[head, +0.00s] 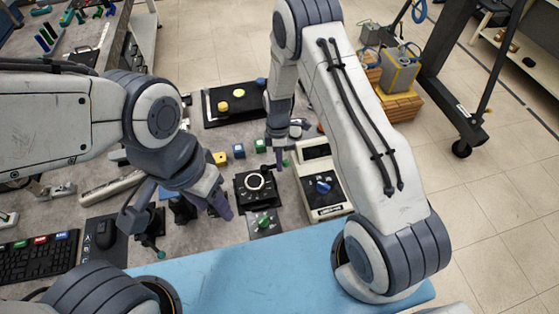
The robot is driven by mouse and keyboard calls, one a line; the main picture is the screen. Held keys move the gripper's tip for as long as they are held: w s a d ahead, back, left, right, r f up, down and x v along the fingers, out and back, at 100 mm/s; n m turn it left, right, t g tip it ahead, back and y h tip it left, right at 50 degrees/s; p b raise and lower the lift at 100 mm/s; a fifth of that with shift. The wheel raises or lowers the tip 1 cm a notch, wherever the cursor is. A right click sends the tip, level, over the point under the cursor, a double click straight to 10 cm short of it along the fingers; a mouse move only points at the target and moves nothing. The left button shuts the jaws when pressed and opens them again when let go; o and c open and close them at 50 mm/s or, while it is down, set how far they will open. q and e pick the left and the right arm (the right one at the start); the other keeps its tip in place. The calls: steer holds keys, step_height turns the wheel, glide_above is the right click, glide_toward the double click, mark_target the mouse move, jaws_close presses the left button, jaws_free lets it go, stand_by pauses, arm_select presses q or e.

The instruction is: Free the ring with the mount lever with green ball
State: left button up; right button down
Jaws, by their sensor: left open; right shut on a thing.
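My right gripper (281,148) is above and right of the ring, shut on a small piece with a green end (285,162). My fingers partly hide that piece, and I cannot tell whether it belongs to a lever.
A meter box with a blue knob (323,187) stands right of the ring. The blue front mat (240,272) is mostly clear.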

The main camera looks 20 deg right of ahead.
steer(key=shift+w, duration=0.15)
stand_by(0.4)
steer(key=shift+w+n+b, duration=0.25)
steer(key=shift+n+b, duration=0.4)
steer(key=shift+n, duration=0.05)
steer(key=shift+w+n+h+b, duration=0.45)
steer(key=shift+n+b, duration=0.25)
steer(key=shift+n, duration=0.5)
steer(key=shift+w+a+n+b, duration=0.2)
steer(key=shift+w+n, duration=0.1)
steer(key=shift+n, duration=0.3)
steer(key=shift+w+a+n+b, duration=0.1)
steer(key=shift+w+n+b, duration=0.15)
steer(key=shift+n, duration=0.35)
steer(key=shift+w+a+r+n+h, duration=0.1)
steer(key=shift+w+a+n+h, duration=0.15)
steer(key=shift+n, duration=0.55)
steer(key=shift+w+a+n+h, duration=0.1)
steer(key=shift+w+n+h, duration=0.15)
steer(key=shift+n, duration=0.55)
steer(key=shift+w+t, duration=0.1)
steer(key=shift+t, duration=0.2)
steer(key=c, duration=0.8)
jaws_free()
